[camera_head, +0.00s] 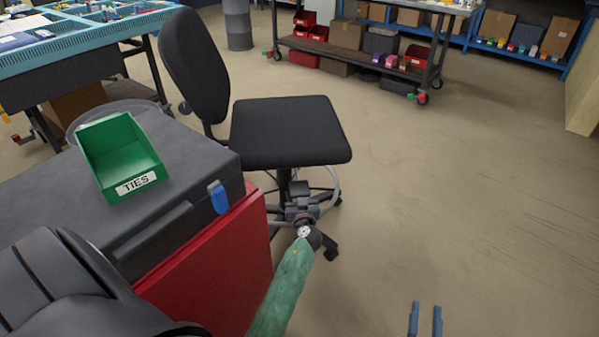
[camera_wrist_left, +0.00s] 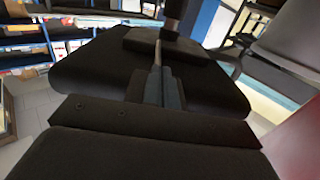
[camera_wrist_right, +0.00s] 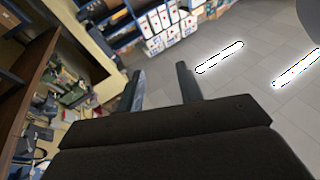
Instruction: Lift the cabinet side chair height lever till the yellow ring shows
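A black chair (camera_head: 290,132) with a backrest stands just beyond the red cabinet. My left gripper (camera_head: 301,207) is low beside the chair's column, under the front of the seat. In the left wrist view the seat's dark underside (camera_wrist_left: 90,75) fills the middle, with the column (camera_wrist_left: 174,14) at the top. A thin pale rod, seemingly the height lever (camera_wrist_left: 158,52), runs from the plate under the seat to my left gripper (camera_wrist_left: 160,72), whose fingers are close together on its end. No yellow ring can be made out. My right gripper (camera_head: 425,305) is open and empty over bare floor.
The red cabinet (camera_head: 215,265) with a grey top stands at the left, close to my left arm. A green TIES bin (camera_head: 122,155) sits on it. A shelf cart (camera_head: 350,58) stands at the back. The floor (camera_head: 470,190) on the right is clear.

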